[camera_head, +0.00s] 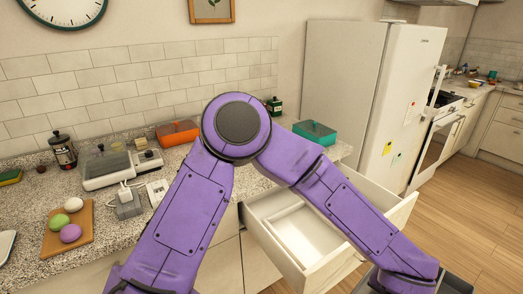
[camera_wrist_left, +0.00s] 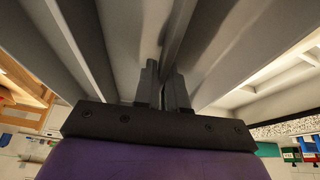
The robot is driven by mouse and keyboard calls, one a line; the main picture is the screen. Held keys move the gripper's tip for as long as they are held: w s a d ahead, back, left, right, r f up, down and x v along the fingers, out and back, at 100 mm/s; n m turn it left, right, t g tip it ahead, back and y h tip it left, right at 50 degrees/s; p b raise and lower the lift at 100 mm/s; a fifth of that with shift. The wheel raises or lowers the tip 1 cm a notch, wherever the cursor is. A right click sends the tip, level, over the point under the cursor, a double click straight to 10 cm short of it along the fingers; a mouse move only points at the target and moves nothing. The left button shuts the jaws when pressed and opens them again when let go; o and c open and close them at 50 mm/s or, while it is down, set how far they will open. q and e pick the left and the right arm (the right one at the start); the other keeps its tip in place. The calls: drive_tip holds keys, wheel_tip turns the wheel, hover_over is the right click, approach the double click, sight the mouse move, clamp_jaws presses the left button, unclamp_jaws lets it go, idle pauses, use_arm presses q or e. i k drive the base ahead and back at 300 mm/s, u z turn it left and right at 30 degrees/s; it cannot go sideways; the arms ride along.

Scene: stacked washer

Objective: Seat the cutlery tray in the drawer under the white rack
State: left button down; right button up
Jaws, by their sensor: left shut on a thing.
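My left arm arches across the head view, and its wrist goes out at the bottom right, so the jaws are hidden there. In the left wrist view my left gripper (camera_wrist_left: 172,92) is shut on a thin divider of the grey cutlery tray (camera_wrist_left: 122,40). The tray's long compartments fill the top of that view. In the head view a dark grey edge beside the wrist, likely the tray (camera_head: 458,284), shows low at the right. An open drawer (camera_head: 262,240) stands out below the counter, partly behind my forearm, with a pale inset inside. I cannot make out a white rack. My right gripper is not in view.
The stone counter holds a teal box (camera_head: 315,132), an orange box (camera_head: 178,132), a grey-white appliance (camera_head: 106,170) and a wooden board (camera_head: 66,232) with round items. A white fridge (camera_head: 350,85) stands behind the drawer. Wood floor is clear at the right.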

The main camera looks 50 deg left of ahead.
sight(312, 256)
drive_tip(key=z, duration=1.25)
drive_tip(key=k, duration=1.4)
drive_tip(key=u, duration=1.7)
drive_tip(key=i, duration=0.5)
